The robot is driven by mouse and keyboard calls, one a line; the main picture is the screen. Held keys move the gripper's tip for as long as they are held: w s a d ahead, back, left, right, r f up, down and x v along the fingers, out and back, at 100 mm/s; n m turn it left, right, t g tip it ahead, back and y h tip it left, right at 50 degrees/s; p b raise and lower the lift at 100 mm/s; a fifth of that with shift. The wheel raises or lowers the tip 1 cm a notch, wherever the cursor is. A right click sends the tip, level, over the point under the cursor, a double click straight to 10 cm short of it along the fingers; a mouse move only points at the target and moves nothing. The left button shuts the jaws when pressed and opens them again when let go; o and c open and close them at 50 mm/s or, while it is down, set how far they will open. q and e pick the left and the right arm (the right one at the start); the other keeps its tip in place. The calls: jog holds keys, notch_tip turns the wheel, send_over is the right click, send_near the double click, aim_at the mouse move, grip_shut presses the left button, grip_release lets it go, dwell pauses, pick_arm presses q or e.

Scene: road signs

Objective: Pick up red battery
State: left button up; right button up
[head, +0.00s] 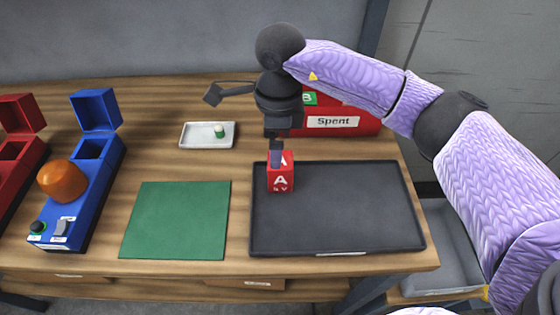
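The red battery (280,181) is a small red block with a white letter A on its front. It stands upright at the left end of the black tray (340,228). My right gripper (277,158) comes down from above, with its fingers at the top of the red battery. The fingers overlap the block in this view, so I cannot tell whether they are closed on it. My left gripper is not in view.
A red box labelled Spent (333,122) stands behind the tray. A white dish (196,137) holds a small green-and-white piece (220,131). A green mat (175,220) lies left of the tray. A blue open-lidded device (76,211) with an orange dome (62,181) and a red one (18,178) stand far left.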

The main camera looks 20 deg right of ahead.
aim_at(280, 171)
jog(key=shift+h, duration=0.3)
jog(key=f, duration=0.3)
jog(key=f+b, duration=0.1)
jog(key=f, duration=0.2)
jog(key=d+f+b, duration=0.1)
jog(key=f, duration=0.3)
jog(key=shift+w, duration=0.15)
jog(key=shift+c, duration=0.5)
grip_shut()
